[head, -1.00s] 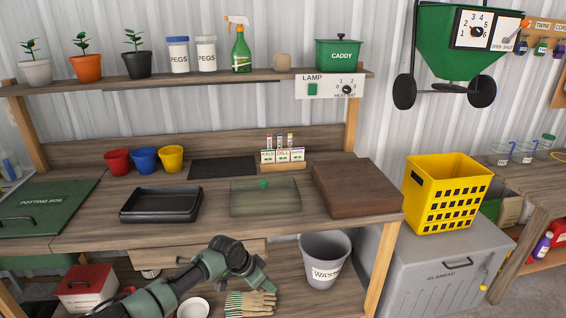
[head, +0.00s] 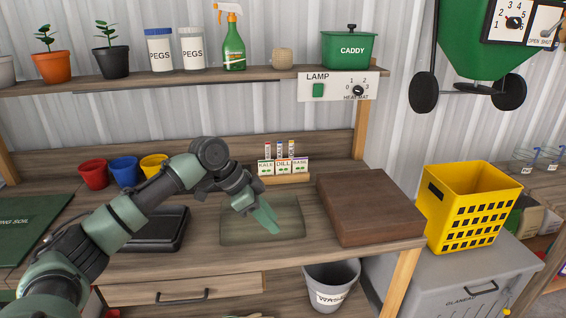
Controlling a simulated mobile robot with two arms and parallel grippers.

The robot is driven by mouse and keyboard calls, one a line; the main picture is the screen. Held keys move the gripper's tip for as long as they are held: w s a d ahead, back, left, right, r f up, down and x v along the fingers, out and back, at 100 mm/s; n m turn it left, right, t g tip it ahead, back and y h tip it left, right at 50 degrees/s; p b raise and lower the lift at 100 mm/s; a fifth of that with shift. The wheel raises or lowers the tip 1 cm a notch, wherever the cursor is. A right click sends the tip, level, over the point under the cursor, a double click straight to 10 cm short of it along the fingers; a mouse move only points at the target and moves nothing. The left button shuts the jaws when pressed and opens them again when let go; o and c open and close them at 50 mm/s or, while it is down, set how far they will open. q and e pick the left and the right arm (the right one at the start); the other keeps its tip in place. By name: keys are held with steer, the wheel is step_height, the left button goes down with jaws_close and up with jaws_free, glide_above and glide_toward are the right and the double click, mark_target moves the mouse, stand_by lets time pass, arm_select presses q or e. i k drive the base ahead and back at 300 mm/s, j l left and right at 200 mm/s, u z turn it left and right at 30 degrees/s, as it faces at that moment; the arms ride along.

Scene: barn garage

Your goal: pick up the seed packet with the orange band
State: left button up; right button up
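Three seed packets stand side by side in a small wooden holder (head: 283,179) at the back of the bench. They read KALE (head: 266,167), DILL (head: 283,166) and BASIL (head: 300,165). The middle DILL packet seems to carry the orange band, but the bands are small to read. My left gripper (head: 268,224) reaches in from the left, with its pale green fingers pointing down and right over the translucent green cover (head: 290,232). It is in front of the packets and apart from them. I see nothing held; its finger gap is unclear. My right gripper is not in view.
A brown wooden block (head: 370,205) lies right of the cover. A black tray (head: 165,232) is partly hidden behind my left arm. Red (head: 93,174), blue (head: 125,171) and yellow (head: 153,166) pots stand at the back left. A shelf (head: 200,78) runs above.

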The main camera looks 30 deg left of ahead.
mark_target(282, 165)
steer(key=i+j, duration=1)
steer(key=i, duration=0.2)
